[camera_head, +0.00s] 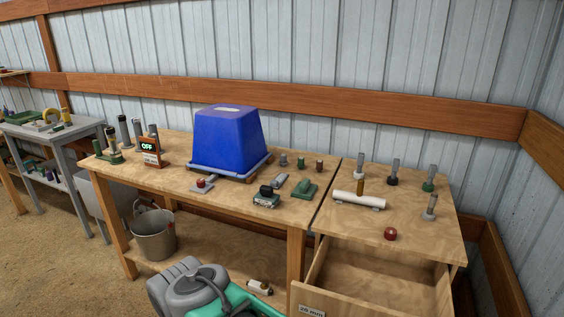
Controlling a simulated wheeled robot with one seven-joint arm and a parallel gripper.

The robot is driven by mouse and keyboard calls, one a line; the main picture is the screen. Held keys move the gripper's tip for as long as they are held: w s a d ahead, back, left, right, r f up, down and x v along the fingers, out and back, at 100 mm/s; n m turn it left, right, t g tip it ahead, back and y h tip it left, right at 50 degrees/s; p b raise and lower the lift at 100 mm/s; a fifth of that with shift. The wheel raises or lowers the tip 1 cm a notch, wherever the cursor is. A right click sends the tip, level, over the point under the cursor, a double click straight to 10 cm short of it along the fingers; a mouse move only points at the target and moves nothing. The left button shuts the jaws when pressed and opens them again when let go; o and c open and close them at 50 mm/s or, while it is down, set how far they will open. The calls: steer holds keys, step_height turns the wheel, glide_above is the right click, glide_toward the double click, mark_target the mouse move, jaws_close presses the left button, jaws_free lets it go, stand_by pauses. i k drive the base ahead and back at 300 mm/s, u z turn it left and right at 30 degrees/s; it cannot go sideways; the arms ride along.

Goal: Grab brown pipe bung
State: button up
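A brown upright peg (360,187) stands at the white pipe (360,200) on the right part of the workbench; it may be the brown pipe bung. I cannot tell whether it sits in the pipe or behind it. A small dark brown stub (319,166) stands at the back of the bench, right of the blue bin, and could also be a bung. A grey and green form at the bottom edge looks like part of my arm. No gripper fingers can be made out.
A blue upturned bin (228,140) stands mid-bench, with an orange box reading OFF (151,150) to its left. Several grey posts stand behind the pipe. A red knob (390,234) lies before it. A drawer (372,280) is open below. A metal bucket (154,238) sits lower left.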

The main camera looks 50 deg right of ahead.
mark_target(319, 167)
steer(key=z, duration=0.05)
steer(key=i, duration=0.95)
steer(key=z, duration=0.9)
steer(key=i, duration=1)
steer(key=z, duration=0.85)
